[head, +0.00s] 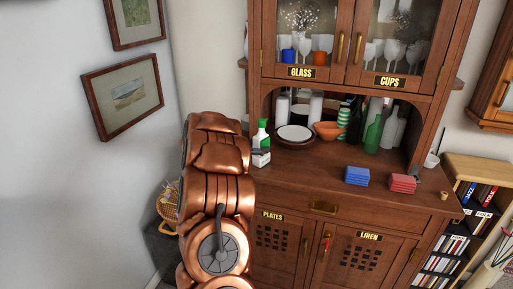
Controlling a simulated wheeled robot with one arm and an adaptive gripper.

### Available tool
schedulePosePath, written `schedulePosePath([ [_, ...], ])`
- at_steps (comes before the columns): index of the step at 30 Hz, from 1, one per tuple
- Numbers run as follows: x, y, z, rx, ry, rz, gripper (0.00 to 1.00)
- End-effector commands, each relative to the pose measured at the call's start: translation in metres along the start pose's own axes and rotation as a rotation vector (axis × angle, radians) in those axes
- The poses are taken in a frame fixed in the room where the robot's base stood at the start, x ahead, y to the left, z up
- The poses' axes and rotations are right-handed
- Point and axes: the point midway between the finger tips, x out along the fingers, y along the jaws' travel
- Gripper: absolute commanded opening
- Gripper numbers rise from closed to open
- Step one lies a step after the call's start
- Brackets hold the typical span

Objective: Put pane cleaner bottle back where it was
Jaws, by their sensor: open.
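A white and green bottle (261,136), which looks like the pane cleaner, stands upright at the left end of the wooden cabinet's counter (325,180). My copper arm rises at the left of the bottle and hides most of my gripper. A small dark piece (258,151), which looks like a fingertip of my open gripper, crosses in front of the bottle's lower part. A white patch shows just below it. I cannot tell whether the finger touches the bottle.
A plate stack (294,134), an orange bowl (327,130) and green bottles (374,134) stand right of the bottle. Blue (357,176) and red (403,183) folded cloths lie near the counter's front. Glass doors hang above. A bookcase (450,240) stands at right. The counter's front middle is clear.

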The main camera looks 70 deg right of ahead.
Motion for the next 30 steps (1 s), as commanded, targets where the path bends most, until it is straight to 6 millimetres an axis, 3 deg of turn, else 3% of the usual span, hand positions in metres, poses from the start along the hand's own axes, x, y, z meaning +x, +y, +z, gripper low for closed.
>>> schedulePosePath([
  [7,-0.002,0.0,-0.003,0.001,0.0,0.0,0.73],
  [11,-0.012,-0.001,-0.002,0.002,0.0,-0.002,0.73],
  [30,-0.106,-0.001,-0.002,0.002,0.0,-0.004,0.73],
])
